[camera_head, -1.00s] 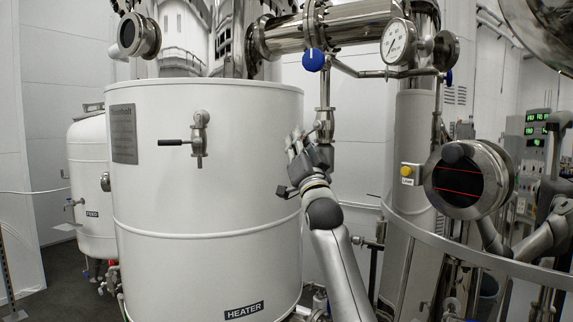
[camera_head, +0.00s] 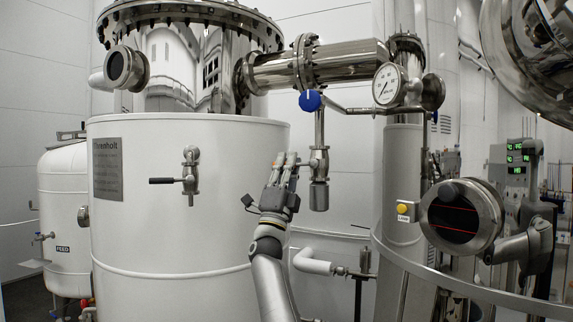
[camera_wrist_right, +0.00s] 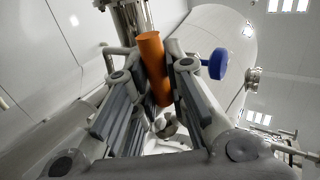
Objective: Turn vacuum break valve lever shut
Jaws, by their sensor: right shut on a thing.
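The vacuum break valve (camera_head: 319,165) appears to be the steel valve on the vertical pipe below the blue knob (camera_head: 310,101). My right gripper (camera_head: 285,160) points upward just left of that valve, in front of the white heater tank's right edge. In the right wrist view, an orange lever handle (camera_wrist_right: 154,68) stands slightly tilted between the fingers of my right gripper (camera_wrist_right: 156,75), which are shut on it. The blue knob also shows there (camera_wrist_right: 218,65). The orange handle cannot be made out in the head view. My left gripper is not in view.
The white heater tank (camera_head: 190,235) carries another valve with a black handle (camera_head: 162,181). A pressure gauge (camera_head: 388,85) sits right of the blue knob. A curved rail (camera_head: 430,272), a round dark window (camera_head: 461,218) and a yellow button (camera_head: 402,208) lie to the right.

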